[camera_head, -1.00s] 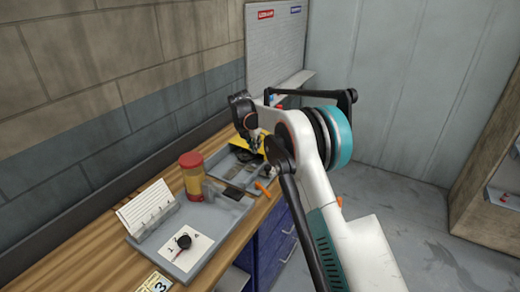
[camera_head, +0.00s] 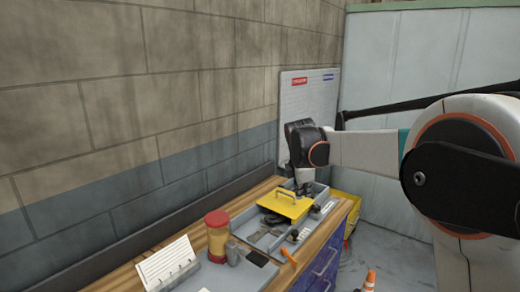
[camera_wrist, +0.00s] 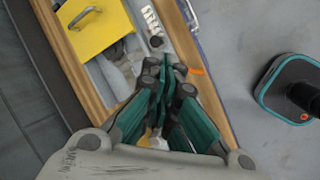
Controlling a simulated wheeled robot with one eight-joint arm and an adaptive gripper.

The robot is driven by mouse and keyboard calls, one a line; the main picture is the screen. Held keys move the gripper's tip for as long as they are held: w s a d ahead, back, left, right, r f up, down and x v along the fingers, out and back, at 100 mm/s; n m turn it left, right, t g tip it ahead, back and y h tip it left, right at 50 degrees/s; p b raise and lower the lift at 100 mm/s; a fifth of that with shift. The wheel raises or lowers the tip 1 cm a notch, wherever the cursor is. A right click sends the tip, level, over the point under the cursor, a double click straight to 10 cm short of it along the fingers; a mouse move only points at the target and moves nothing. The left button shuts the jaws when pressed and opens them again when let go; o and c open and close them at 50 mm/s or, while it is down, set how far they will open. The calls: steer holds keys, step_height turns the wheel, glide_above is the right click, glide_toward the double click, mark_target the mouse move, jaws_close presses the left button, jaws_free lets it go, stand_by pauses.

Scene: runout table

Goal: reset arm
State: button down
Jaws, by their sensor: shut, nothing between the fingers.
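My arm reaches in from the right in the head view, and my gripper (camera_head: 304,187) points down over the far end of the workbench. In the wrist view my gripper (camera_wrist: 166,75) has its teal-sided fingers together, with nothing between them. Below it is a grey tray (camera_head: 322,200), on the bench. A yellow panel with a handle (camera_head: 285,204) lies at that tray, just left of the gripper; it also shows at the upper left of the wrist view (camera_wrist: 97,35). Whether the fingertips touch anything below cannot be told.
A red-lidded jar (camera_head: 217,238) and a white card rack (camera_head: 167,264) stand nearer on the wooden bench (camera_head: 122,280). An orange object (camera_head: 288,256) lies by its front edge. Wall and board (camera_head: 305,110) stand behind. An orange cone (camera_head: 369,281) and yellow bin (camera_head: 345,205) are on the floor.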

steer(key=s+d+r+m+t+y+b, duration=0.15)
steer(key=s+m, duration=0.35)
steer(key=s, duration=0.6)
steer(key=s+d+r+m+h+b, duration=0.1)
steer(key=s+d+m+b, duration=0.3)
steer(key=s, duration=0.8)
steer(key=s+f+m, duration=0.5)
steer(key=s, duration=0.3)
steer(key=s+f+m+t+y, duration=0.1)
steer(key=s+f+m, duration=0.4)
steer(key=s, duration=0.4)
steer(key=shift+d+f+m, duration=0.3)
steer(key=shift+f+m, duration=0.05)
steer(key=shift+m, duration=0.05)
steer(key=shift+s+t, duration=0.1)
steer(key=shift+t, duration=0.15)
